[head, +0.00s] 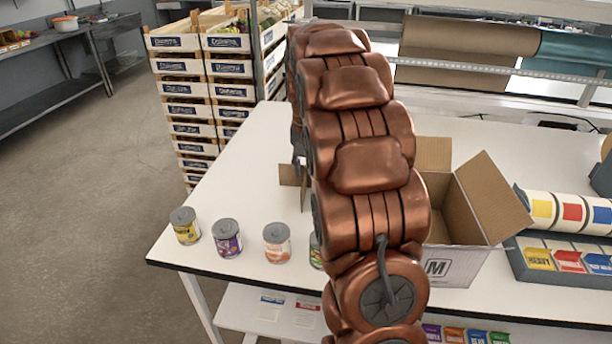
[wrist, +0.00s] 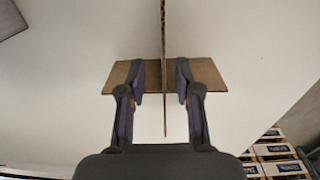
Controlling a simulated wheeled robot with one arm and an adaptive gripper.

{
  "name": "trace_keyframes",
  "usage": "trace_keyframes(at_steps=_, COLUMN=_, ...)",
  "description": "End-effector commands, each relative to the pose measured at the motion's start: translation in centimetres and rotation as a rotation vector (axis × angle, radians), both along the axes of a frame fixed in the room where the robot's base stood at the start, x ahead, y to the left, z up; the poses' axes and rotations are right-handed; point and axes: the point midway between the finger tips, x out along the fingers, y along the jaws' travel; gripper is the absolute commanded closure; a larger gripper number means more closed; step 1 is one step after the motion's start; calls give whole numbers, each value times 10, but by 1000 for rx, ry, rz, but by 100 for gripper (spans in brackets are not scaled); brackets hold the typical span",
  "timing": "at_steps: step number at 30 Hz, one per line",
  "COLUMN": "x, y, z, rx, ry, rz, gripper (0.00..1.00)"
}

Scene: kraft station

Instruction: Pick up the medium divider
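The medium divider (wrist: 163,40) is brown cardboard with two crossing panels. In the wrist view one panel shows edge-on as a thin upright strip, and the other (wrist: 209,75) runs across it. My gripper (wrist: 161,88) is open, with one finger on each side of the edge-on panel. A gap shows between each finger and that panel. In the head view only a small piece of the divider (head: 290,175) shows on the white table, left of my arm. My arm hides the rest of it and my gripper there.
An open cardboard box marked M (head: 440,268) stands right of my arm on the white table (head: 185,262). Several cans, such as the purple one (head: 227,240), line the front left edge. A rack of labelled rolls (head: 570,212) is at right. Stacked crates (head: 205,95) stand behind.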

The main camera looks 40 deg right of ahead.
Motion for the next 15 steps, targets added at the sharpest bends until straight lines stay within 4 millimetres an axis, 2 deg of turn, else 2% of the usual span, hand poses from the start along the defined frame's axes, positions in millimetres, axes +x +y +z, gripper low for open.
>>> trace_keyframes(at_steps=5, x=1, y=1, z=-7, rx=1, ry=1, rz=0, gripper=67)
trace_keyframes(at_steps=15, x=1, y=3, z=-46, rx=1, ry=4, rz=1, gripper=67)
